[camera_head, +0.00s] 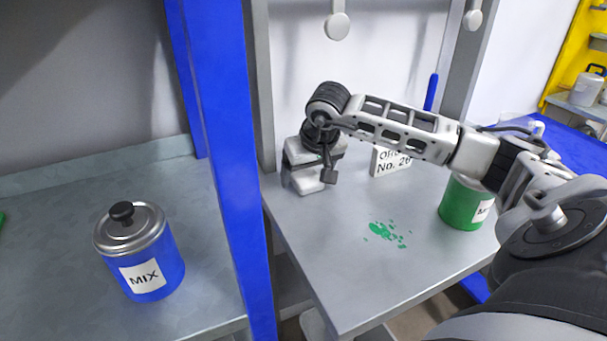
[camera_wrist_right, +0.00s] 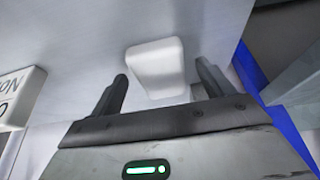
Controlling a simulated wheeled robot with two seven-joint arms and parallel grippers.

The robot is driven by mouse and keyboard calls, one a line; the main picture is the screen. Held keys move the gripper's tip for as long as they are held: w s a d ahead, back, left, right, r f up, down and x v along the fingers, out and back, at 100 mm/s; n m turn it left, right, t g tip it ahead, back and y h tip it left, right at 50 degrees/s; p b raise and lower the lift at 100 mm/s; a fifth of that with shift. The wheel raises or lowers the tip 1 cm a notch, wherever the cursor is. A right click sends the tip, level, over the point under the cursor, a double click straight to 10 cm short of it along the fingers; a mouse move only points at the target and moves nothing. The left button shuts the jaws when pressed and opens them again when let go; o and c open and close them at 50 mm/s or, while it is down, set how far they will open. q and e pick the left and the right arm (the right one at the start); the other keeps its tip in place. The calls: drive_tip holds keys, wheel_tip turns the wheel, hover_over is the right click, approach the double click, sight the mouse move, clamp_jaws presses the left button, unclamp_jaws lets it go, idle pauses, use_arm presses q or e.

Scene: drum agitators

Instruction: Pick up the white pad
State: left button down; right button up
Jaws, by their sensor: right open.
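The white pad (camera_wrist_right: 155,62) shows in the right wrist view as a small rounded white block on the grey surface. My right gripper (camera_wrist_right: 160,75) is open, with its two dark fingers on either side of the pad's near part. The pad reaches beyond the fingertips, and I cannot tell whether they touch it. In the head view my right gripper (camera_head: 309,172) is low over the back left of the right-hand table (camera_head: 340,270). There it hides the pad, or I cannot tell the two apart. My left gripper is not in view.
A blue post (camera_head: 222,170) stands left of the right-hand table. Green splashes (camera_head: 388,233) mark the tabletop, with a green can (camera_head: 461,208) to their right. A white order sign (camera_head: 391,163) stands behind my arm. A lidded blue MIX can (camera_head: 150,272) stands on the left table.

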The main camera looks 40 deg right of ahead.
sight(304, 172)
drive_tip(key=shift+f, duration=0.2)
drive_tip(key=c, duration=1.1)
drive_tip(key=shift+o, duration=0.2)
drive_tip(key=shift+r, duration=0.1)
drive_tip(key=shift+w+r, duration=0.1)
drive_tip(key=shift+r, duration=0.3)
wheel_tip(304, 172, up, 3)
drive_tip(key=shift+f, duration=0.2)
use_arm(q)
drive_tip(key=b, duration=0.2)
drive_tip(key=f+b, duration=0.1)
drive_tip(key=b, duration=0.1)
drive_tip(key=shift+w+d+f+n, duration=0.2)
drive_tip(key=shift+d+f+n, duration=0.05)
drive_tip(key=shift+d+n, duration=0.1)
use_arm(e)
drive_tip(key=s+a+r, duration=0.1)
drive_tip(key=s+r, duration=0.8)
drive_tip(key=s, duration=0.5)
drive_tip(key=shift+a+r, duration=0.25)
drive_tip(key=shift+a, duration=0.05)
